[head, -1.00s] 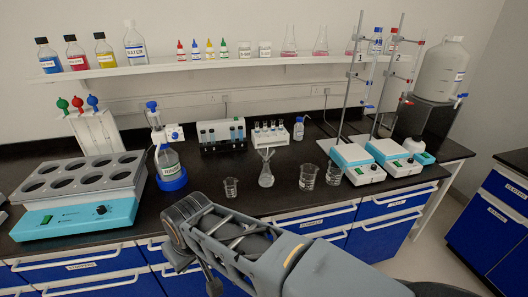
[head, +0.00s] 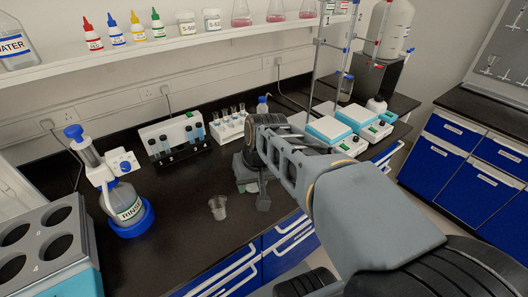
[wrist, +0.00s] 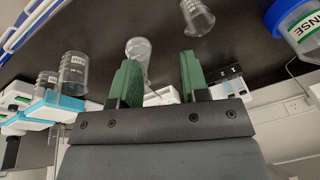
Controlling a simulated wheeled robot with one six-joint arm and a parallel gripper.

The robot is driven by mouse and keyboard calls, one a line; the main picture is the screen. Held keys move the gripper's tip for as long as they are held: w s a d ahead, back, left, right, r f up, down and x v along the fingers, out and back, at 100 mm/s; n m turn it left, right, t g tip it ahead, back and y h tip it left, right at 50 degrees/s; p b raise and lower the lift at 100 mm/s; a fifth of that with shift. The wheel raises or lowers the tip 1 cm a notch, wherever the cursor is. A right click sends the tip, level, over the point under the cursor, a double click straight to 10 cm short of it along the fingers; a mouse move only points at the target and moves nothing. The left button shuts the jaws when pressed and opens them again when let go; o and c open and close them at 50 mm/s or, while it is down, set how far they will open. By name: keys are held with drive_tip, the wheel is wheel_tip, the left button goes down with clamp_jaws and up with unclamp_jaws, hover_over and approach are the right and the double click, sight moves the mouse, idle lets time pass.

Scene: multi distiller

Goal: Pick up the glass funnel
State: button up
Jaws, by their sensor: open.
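In the wrist view, which is upside down, my gripper (wrist: 157,58) shows two green fingers spread apart with nothing clearly held between them. A clear glass conical flask (wrist: 138,50) shows beyond the fingers, base upward in the picture. The glass funnel is not clearly visible; the fingers and gripper body hide the area at the flask's neck. In the head view, my gripper (head: 247,178) hangs low over the bench behind my arm, which hides much of the glassware there. I cannot tell whether the fingers touch anything.
A small beaker (head: 218,207) stands left of my gripper. Two beakers (wrist: 73,68) stand left in the wrist view. A rinse bottle (head: 124,203) stands at left. Test-tube racks (head: 173,138) and hotplates (head: 330,130) stand behind.

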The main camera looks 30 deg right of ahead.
drive_tip(key=w+d+r+m+y, duration=0.2)
drive_tip(key=w+d+r, duration=0.15)
drive_tip(key=d, duration=0.35)
drive_tip(key=w+d+r+m+y, duration=0.25)
drive_tip(key=w+d, duration=0.25)
drive_tip(key=d, duration=0.3)
drive_tip(key=shift+t, duration=0.5)
drive_tip(key=shift+w+d+p+x, duration=0.1)
drive_tip(key=shift+p+x, duration=0.15)
drive_tip(key=shift+x, duration=1.9)
drive_tip(key=shift+w+d+p+x, duration=0.1)
drive_tip(key=shift+p+x, duration=0.2)
drive_tip(key=shift+x, duration=1.9)
drive_tip(key=shift+w+d+p+x, duration=0.1)
drive_tip(key=shift+p+x, duration=0.15)
drive_tip(key=shift+x, duration=1.9)
clamp_jaws()
